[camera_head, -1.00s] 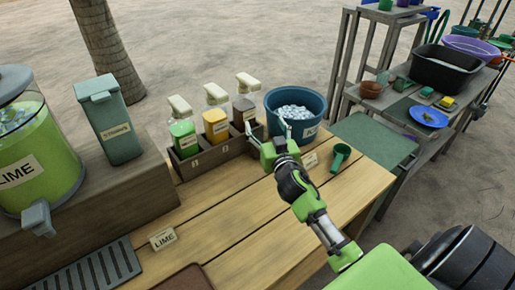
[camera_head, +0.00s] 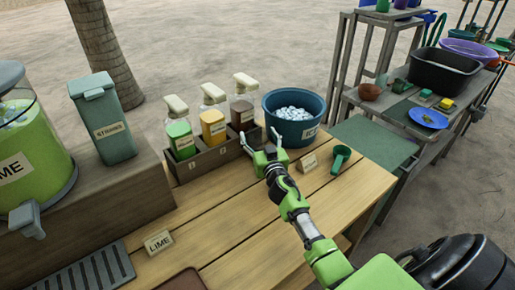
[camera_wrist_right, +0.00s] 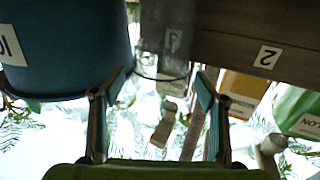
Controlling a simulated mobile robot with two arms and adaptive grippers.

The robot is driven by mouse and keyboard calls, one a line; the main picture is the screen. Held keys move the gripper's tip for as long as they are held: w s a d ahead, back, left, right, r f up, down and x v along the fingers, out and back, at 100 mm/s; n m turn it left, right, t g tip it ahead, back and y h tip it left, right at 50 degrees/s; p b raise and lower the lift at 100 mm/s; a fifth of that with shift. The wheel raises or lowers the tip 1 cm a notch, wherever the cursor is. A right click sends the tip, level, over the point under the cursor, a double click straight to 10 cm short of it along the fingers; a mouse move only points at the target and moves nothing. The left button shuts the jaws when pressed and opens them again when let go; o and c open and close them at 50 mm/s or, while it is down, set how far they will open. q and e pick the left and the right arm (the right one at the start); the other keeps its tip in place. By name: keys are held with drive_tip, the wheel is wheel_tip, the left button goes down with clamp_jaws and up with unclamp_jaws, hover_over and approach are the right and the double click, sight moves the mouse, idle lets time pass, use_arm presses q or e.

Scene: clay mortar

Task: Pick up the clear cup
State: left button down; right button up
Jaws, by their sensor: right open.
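A clear cup (camera_wrist_right: 163,62) shows in the right wrist view as a see-through shape with a thin curved rim, between the blue ice bucket and the bottle rack. In the head view I cannot make out its outline. My right gripper (camera_head: 259,137) is open, its two fingers spread toward the gap between rack and bucket. In the wrist view its fingertips (camera_wrist_right: 160,80) are on either side of the cup's rim in the picture; I cannot tell whether they touch it. Nothing is clearly held. My left gripper is not in view.
The bottle rack (camera_head: 205,162) holds three bottles. The blue ice bucket (camera_head: 293,128) stands to its right. A label card (camera_head: 309,163) and a green scoop (camera_head: 340,158) lie right of the gripper. A lime dispenser (camera_head: 35,150) is at left.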

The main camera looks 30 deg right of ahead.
drive_tip(key=shift+x, duration=0.85)
drive_tip(key=c, duration=1.5)
drive_tip(key=shift+o, duration=0.2)
drive_tip(key=shift+r, duration=0.1)
drive_tip(key=shift+r+p, duration=0.35)
drive_tip(key=shift+r, duration=0.25)
drive_tip(key=s+a+r+p, duration=0.3)
drive_tip(key=s+r, duration=0.8)
drive_tip(key=s, duration=0.3)
drive_tip(key=shift+r, duration=0.3)
